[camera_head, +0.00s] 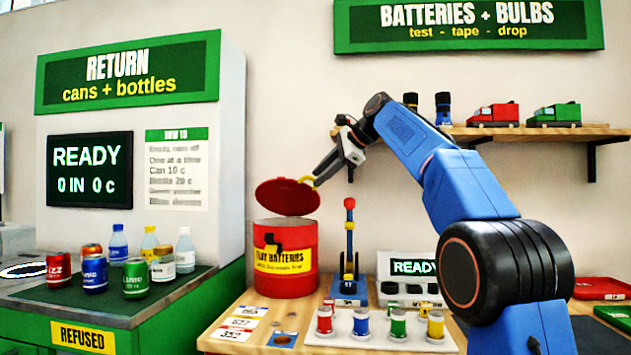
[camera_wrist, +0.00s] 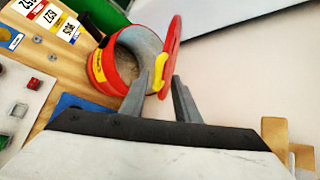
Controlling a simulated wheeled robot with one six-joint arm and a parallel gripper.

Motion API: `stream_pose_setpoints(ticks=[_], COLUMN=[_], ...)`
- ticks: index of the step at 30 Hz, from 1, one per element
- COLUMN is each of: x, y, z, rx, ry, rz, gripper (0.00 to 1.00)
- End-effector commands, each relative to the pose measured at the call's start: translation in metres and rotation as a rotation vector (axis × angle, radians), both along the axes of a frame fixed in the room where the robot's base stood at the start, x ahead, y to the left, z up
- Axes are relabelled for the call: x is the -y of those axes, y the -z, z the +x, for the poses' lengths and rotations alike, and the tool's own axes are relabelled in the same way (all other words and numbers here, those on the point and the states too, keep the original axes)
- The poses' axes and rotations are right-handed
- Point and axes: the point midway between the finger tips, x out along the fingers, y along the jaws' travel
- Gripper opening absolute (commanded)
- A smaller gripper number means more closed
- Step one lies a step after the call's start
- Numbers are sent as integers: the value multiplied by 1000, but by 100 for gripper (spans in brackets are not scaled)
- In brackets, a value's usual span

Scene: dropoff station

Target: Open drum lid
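The red drum (camera_head: 300,245) stands on the wooden bench with a yellow label on its front. It also shows in the wrist view (camera_wrist: 100,72), where its open mouth and grey inside are visible. Its red lid (camera_head: 287,197) is raised and tilted up above the rim; it shows almost edge-on in the wrist view (camera_wrist: 173,45). The lid's yellow handle (camera_wrist: 160,75) sits between my fingertips. My gripper (camera_head: 318,176) reaches the lid's right side from above; in the wrist view its two fingers (camera_wrist: 168,75) close on the handle.
A blue stand with a red knob (camera_head: 349,240) is right of the drum. A white tray (camera_head: 380,338) with coloured cells lies in front, with a READY display (camera_head: 413,267) behind. A shelf (camera_head: 540,132) holds toy trucks. Cans and bottles stand on the left counter (camera_head: 150,305).

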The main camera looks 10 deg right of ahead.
Motion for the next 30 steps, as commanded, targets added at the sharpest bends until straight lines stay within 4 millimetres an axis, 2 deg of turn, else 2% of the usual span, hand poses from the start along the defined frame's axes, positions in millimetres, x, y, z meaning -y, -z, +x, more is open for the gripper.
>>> stream_pose_setpoints(ticks=[3, 18, 24, 30], x=[14, 63, 71, 73], y=[-16, -71, -81, -83], z=[-15, -71, -82, -85], rx=[2, 0, -2, -3], ry=[2, 2, 1, 0], rz=[0, -1, 1, 1], gripper=[29, 29, 29, 29])
